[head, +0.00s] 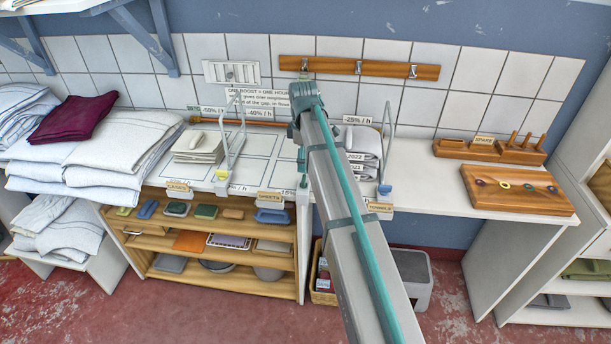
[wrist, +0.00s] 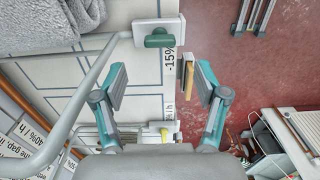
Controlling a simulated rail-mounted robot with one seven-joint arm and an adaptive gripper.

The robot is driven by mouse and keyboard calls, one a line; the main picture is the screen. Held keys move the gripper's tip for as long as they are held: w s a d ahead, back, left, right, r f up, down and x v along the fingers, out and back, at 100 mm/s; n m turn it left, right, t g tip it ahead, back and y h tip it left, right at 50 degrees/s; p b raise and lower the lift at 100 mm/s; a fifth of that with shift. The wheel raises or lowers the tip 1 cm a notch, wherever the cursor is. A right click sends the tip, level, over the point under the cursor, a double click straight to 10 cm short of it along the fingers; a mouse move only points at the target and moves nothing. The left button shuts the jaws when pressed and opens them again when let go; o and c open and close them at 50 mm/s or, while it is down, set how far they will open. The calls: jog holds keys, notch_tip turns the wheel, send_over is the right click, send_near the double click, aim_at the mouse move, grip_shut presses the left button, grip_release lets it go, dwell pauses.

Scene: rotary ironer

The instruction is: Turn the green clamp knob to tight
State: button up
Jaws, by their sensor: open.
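The green clamp knob (wrist: 158,38) shows in the wrist view, a dark green bar-like handle on a white clamp block at the shelf's front edge. It lies ahead of my gripper (wrist: 161,77), a little above the fingertips in the picture and apart from them. My gripper is open, with nothing held between the two teal and grey fingers. In the head view my arm covers the area where the green knob would be, and my gripper is mostly hidden behind the arm.
A yellow knob (wrist: 164,132) sits nearer my gripper's base, and a blue knob (head: 384,190) sits right of my arm. A bent metal rail (wrist: 85,85) runs beside the left finger. A wooden label (wrist: 186,75) lies near the right finger. Folded linen (wrist: 40,22) is at upper left.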

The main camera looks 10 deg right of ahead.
aim_at(304, 178)
jog(key=shift+f+p, duration=0.9)
jog(key=shift+f, duration=3)
jog(key=c, duration=1.2)
jog(key=shift+o, duration=0.2)
